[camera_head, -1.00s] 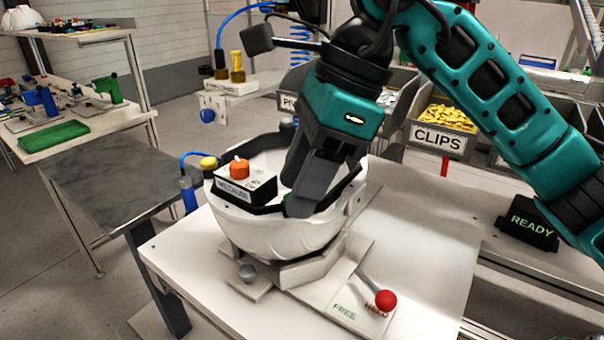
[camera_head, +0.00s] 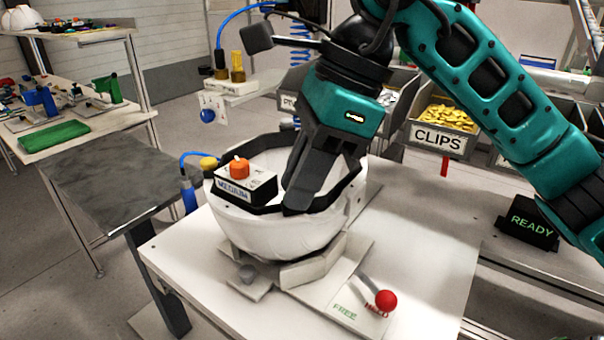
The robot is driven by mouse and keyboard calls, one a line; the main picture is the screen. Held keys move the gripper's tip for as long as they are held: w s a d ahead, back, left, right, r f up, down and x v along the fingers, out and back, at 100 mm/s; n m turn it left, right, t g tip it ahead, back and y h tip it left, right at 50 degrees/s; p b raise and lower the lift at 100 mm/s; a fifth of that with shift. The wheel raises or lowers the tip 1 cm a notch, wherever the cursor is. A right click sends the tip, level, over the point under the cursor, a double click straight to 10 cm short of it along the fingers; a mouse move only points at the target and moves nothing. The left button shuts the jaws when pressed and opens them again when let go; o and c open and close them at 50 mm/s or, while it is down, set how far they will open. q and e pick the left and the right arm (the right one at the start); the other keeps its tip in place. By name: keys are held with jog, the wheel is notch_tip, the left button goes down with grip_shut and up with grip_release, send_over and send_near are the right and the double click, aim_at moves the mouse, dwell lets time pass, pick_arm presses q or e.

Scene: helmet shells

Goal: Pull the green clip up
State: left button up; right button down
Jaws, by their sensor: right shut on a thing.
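A white helmet shell (camera_head: 285,232) sits open side up in a fixture on the white table. My right gripper (camera_head: 298,207) reaches down into the shell at its near rim, with its dark fingers close together. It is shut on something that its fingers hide. No green clip shows clearly in this view, so I cannot tell its position. A box labelled MEDIUM with an orange knob (camera_head: 240,167) sits at the left of the shell's opening. My left gripper is not in view.
A red-knobbed lever (camera_head: 385,299) stands at the fixture's front right, by FREE and HELD marks. A bin labelled CLIPS (camera_head: 438,142) holds yellow pieces behind. A READY sign (camera_head: 529,222) stands at right. The table (camera_head: 432,235) right of the shell is clear.

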jog(key=shift+r, duration=0.6)
jog(key=c, duration=1)
grip_release()
jog(key=v, duration=1.3)
jog(key=shift+f, duration=0.1)
